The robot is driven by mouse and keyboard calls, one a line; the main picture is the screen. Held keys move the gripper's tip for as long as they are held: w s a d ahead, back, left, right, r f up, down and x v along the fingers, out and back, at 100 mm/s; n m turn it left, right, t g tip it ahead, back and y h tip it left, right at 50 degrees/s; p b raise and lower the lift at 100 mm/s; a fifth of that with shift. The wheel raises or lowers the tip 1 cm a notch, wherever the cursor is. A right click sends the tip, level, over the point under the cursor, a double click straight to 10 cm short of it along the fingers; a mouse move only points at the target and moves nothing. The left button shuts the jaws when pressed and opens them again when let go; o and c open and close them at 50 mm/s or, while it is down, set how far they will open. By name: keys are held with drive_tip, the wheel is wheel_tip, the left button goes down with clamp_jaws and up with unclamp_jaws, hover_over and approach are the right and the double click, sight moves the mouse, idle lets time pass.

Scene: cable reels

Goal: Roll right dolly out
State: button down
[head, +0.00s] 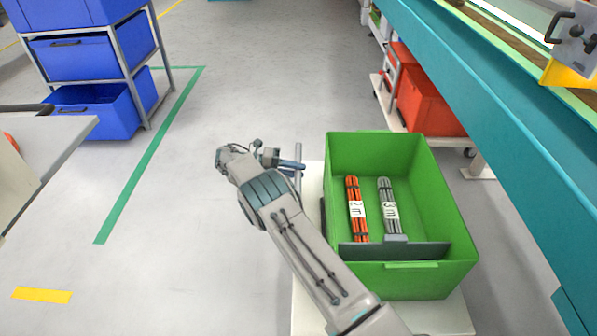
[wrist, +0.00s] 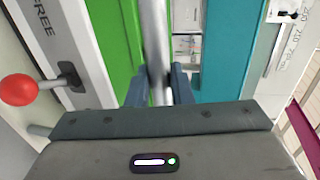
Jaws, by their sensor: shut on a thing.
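A white dolly (head: 437,319) stands on the floor at centre right and carries a green bin (head: 458,225). A thin grey upright bar (head: 298,153) rises at the dolly's left side. My gripper (head: 291,165) reaches to this bar from the left in the head view. In the wrist view my gripper (wrist: 157,92) has one finger on each side of the metal bar (wrist: 155,30) and is shut on it. The bar's lower end and the dolly's wheels are hidden.
The bin holds an orange cable bundle (head: 352,190) and a grey one (head: 384,190). A teal bench (head: 490,120) runs along the right, with orange bins (head: 425,105) beneath. A blue-bin rack (head: 100,60) and a table (head: 50,150) stand left. Grey floor is clear between.

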drive_tip(key=shift+f, duration=0.25)
drive_tip(key=c, duration=1.3)
unclamp_jaws()
drive_tip(key=shift+c, duration=0.2)
drive_tip(key=shift+a, duration=0.1)
drive_tip(key=shift+r, duration=0.15)
